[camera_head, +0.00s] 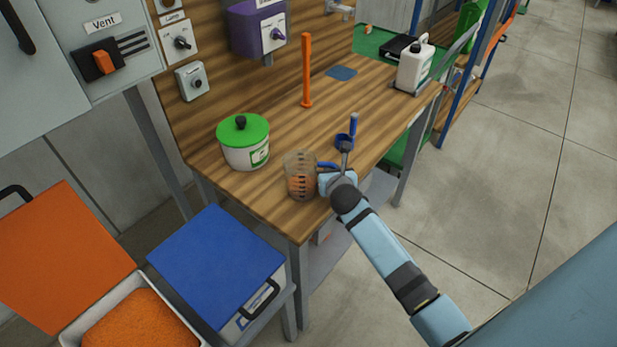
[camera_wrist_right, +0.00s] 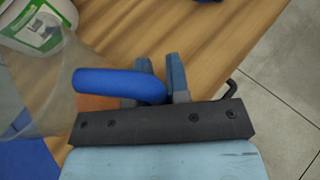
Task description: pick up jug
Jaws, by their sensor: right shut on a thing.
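The jug (camera_head: 300,178) is clear, with dark marks, a blue handle and something orange in its lower part. It looks upright at the bench's near edge; I cannot tell whether its base touches the wood. My right gripper (camera_head: 326,181) is at its right side, shut on the blue handle. In the right wrist view the handle (camera_wrist_right: 108,82) runs into the right gripper's fingers (camera_wrist_right: 160,85), and the jug's clear wall (camera_wrist_right: 35,85) is at the left. The fingers hide part of the handle. My left gripper is not in view.
A green-lidded pot (camera_head: 243,145) stands left of the jug. A blue-handled scoop (camera_head: 349,135) is just behind my right gripper. An orange post (camera_head: 306,75) and a white canister (camera_head: 414,65) are farther back. Below are a blue-lidded bin (camera_head: 215,265) and an open orange-filled bin (camera_head: 140,325).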

